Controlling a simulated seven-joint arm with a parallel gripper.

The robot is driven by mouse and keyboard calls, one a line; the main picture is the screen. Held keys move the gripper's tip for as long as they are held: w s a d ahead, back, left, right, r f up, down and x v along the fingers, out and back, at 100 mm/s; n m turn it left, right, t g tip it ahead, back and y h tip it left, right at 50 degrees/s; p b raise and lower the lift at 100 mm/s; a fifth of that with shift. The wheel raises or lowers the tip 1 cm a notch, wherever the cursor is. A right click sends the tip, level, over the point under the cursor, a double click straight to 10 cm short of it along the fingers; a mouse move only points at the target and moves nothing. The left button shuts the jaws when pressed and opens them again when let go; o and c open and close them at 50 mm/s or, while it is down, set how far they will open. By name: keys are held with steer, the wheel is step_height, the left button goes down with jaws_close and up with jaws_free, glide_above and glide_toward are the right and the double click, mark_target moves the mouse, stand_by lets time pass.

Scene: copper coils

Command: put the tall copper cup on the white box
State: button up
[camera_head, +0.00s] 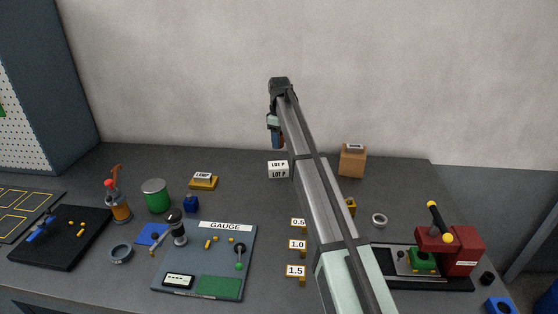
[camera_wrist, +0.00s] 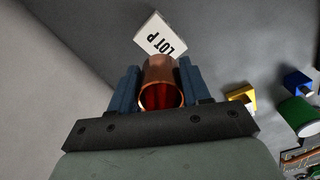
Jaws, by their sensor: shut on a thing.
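The tall copper cup (camera_wrist: 160,84) is between the blue fingers of my gripper (camera_wrist: 159,67) in the wrist view. The gripper is shut on it, and its open end with a reddish inside faces the camera. In the head view my gripper (camera_head: 277,136) is up in front of the wall, and only a sliver of the cup shows there. The white box (camera_head: 278,169), marked LOT P, stands on the bench below the gripper. The white box also shows beyond the cup in the wrist view (camera_wrist: 157,33), apart from or overlapped by the cup; I cannot tell the gap.
A brown box (camera_head: 352,162) stands right of my arm. A yellow LAMP block (camera_head: 203,183), a blue block (camera_head: 191,203) and a green can (camera_head: 156,196) are to the left. The GAUGE board (camera_head: 205,262) lies in front. Bench around the white box's left side is clear.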

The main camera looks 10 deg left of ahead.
mark_target(279, 165)
steer(key=shift+f, duration=4)
steer(key=shift+f, duration=0.15)
steer(key=o, duration=1.1)
steer(key=shift+c, duration=0.2)
step_height(279, 165, up, 12)
steer(key=shift+r, duration=0.2)
